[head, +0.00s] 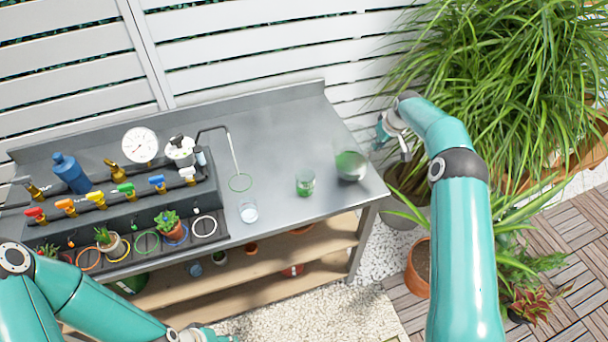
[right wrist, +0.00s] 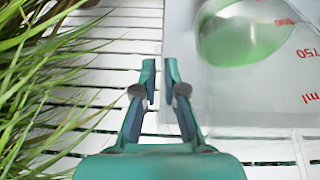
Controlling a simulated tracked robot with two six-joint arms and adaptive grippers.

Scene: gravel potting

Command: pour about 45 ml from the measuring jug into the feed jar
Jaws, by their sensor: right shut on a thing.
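The clear measuring jug (head: 350,166) holds green liquid and shows at the right end of the bench, slightly blurred. In the right wrist view the jug (right wrist: 262,85) is large at the upper right, with red marks. My right gripper (head: 391,132) is beside it on the right; its fingers (right wrist: 161,85) are shut on the jug, though the gripped part is hard to see. I cannot tell whether the jug touches the bench. A small glass vessel with green contents (head: 305,183) and a clear one (head: 248,211) stand left of it; which is the feed jar is unclear. My left gripper (head: 210,334) is low at the bottom edge.
The metal bench (head: 285,125) has free room behind the glasses. A thin bent pipe (head: 232,150) hangs over a green ring (head: 240,182). A valve rack with a gauge (head: 139,145) fills the left. Long-leaved plants (head: 500,60) crowd the right.

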